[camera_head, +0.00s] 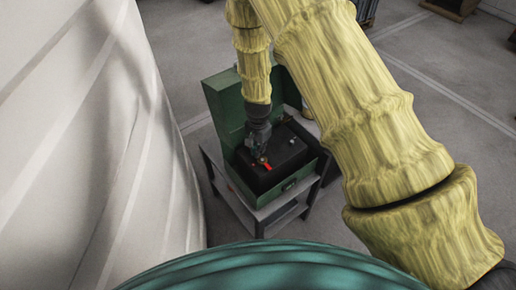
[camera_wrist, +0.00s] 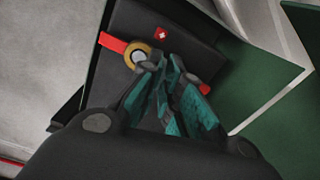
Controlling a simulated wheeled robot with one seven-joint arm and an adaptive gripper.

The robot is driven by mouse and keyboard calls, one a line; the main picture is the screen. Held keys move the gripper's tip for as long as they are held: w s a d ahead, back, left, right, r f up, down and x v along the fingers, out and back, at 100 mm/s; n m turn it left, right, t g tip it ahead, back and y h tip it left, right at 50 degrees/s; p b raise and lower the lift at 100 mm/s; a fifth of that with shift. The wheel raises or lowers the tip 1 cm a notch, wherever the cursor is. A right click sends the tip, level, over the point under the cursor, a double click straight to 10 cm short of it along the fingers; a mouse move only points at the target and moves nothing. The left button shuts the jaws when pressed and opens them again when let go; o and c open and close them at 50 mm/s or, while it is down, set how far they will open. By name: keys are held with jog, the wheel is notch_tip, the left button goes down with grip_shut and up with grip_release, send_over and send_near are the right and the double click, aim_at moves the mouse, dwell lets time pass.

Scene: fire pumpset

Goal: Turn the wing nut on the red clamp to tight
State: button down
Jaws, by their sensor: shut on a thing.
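The red clamp (camera_wrist: 112,43) lies on black foam in an open green case; its red bar shows on both sides of my fingers in the wrist view. A brass ring with a pale centre (camera_wrist: 138,57) sits on the bar, just left of my fingertips. My gripper (camera_wrist: 176,66) is over the clamp with its teal-padded fingers closed together. The wing nut between them is hidden by the fingers, so its angle cannot be told. In the head view my gripper (camera_head: 260,153) points down at the red clamp (camera_head: 268,168).
The green case (camera_head: 290,187) stands on a grey table (camera_head: 245,208) with its lid (camera_head: 223,108) raised at the left in the head view. A small metal part (camera_head: 292,142) lies on the black foam. A large pale surface (camera_head: 95,130) rises close on the left.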

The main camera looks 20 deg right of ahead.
jog(key=shift+m, duration=0.5)
jog(key=c, duration=1.6)
grip_release()
jog(key=shift+r, duration=6.05)
